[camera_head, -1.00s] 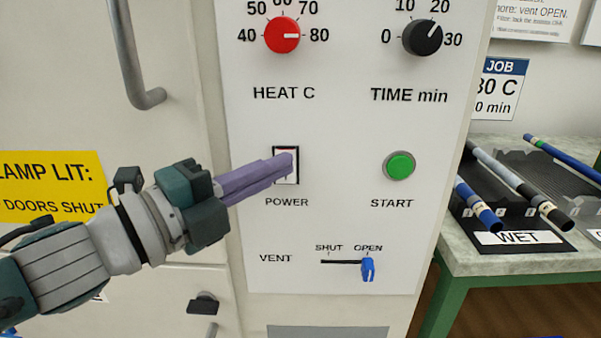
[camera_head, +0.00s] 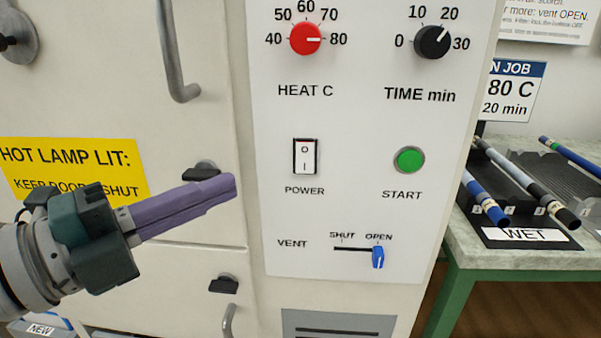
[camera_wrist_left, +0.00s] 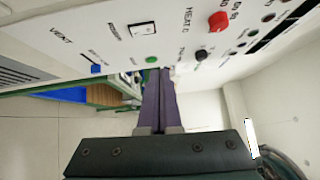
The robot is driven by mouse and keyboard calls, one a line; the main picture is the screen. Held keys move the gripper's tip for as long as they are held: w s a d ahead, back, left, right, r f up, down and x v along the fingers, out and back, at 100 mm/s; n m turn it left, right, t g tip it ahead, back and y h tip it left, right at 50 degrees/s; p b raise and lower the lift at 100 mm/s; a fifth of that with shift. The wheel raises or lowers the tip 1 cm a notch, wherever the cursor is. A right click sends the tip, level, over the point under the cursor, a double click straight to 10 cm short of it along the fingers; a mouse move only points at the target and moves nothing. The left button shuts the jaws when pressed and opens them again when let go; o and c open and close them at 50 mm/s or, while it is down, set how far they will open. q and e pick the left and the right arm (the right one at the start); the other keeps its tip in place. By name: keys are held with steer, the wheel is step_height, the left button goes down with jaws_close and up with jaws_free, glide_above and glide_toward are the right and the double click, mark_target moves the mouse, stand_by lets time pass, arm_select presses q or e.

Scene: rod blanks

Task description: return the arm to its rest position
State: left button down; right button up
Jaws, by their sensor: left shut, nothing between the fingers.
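My left gripper (camera_head: 228,184) shows in the head view with its purple fingers together and nothing between them. It is in front of the cabinet doors, left of the control panel (camera_head: 350,210) and apart from it. The closed fingers also show in the left wrist view (camera_wrist_left: 159,80), with the panel beyond them. The white power switch (camera_head: 305,157), marked O and I, is uncovered to the right of the fingertips. My right gripper is in neither view.
The panel carries a red heat knob (camera_head: 306,39), a black time knob (camera_head: 432,42), a green start button (camera_head: 408,160) and a blue vent lever (camera_head: 378,257) at OPEN. Door handles (camera_head: 176,60) stick out at left. A bench (camera_head: 500,258) with rods in a WET rack stands at right.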

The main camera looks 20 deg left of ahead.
arm_select(q)
steer(key=shift+r, duration=0.1)
steer(key=s+a+r+n+g+y+p, duration=0.2)
steer(key=a+r+n+y+p, duration=0.2)
steer(key=n+y+p, duration=0.75)
steer(key=s+d+r+n+g+h+p, duration=0.1)
steer(key=s+d+n+g+h+p, duration=0.35)
steer(key=s+n+g, duration=0.85)
step_height(320, 180, up, 38)
steer(key=s+d+m+t+y+p, duration=0.1)
steer(key=s+m+t+p, duration=0.1)
steer(key=p, duration=3.6)
steer(key=shift+s+t+y+p, duration=0.3)
steer(key=shift+s+y+p, duration=0.05)
steer(key=shift+s+y, duration=0.05)
